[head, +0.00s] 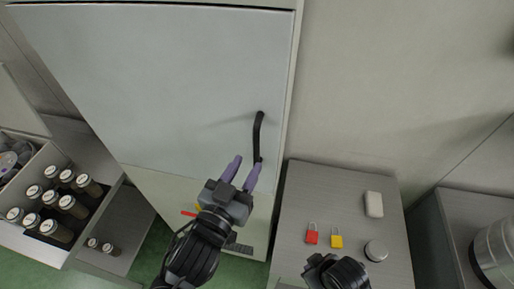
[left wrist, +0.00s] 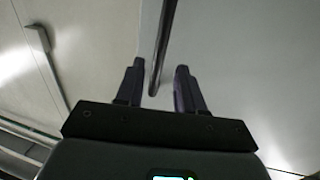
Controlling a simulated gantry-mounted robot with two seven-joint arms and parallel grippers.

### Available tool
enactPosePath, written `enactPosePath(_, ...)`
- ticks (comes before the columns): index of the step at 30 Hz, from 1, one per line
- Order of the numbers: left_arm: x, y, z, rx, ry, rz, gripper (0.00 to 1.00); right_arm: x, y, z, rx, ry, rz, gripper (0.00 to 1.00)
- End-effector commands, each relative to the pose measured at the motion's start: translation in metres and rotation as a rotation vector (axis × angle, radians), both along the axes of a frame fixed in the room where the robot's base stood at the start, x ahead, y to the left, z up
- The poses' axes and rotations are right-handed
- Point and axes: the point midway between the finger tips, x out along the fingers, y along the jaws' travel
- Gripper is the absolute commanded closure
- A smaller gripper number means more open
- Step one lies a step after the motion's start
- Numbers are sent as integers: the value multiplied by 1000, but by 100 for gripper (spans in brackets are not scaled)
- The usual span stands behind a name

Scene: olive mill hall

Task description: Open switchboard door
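The switchboard door (head: 170,80) is a large pale grey panel in the head view, and it looks shut. Its black bar handle (head: 257,135) is near the door's right edge. My left gripper (head: 245,172) is open at the lower end of the handle, with purple fingers. In the left wrist view the handle (left wrist: 161,45) runs down between the two open fingertips (left wrist: 160,75), with a gap to each side. My right gripper (head: 325,270) shows only in part at the bottom of the head view, and its fingers cannot be made out.
A grey metal table (head: 345,190) to the right holds a red padlock (head: 311,233), a yellow padlock (head: 336,238), a white block (head: 374,204) and a round tin (head: 376,250). At left a drawer (head: 40,240) holds several dark jars. A metal drum (head: 497,250) stands far right.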

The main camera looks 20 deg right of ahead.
Motion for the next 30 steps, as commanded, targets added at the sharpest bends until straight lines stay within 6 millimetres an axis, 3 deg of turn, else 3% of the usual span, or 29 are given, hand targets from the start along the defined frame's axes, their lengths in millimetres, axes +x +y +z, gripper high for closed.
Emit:
enactPosePath(12,37,-39,1,1,-1,0,62,-1,-4,8,-15,3,8,100)
enactPosePath(25,41,-44,0,1,-1,0,62,-1,-2,8,-8,4,4,100)
enactPosePath(30,41,-44,0,1,-1,0,88,-1,-1,8,-4,4,1,100)
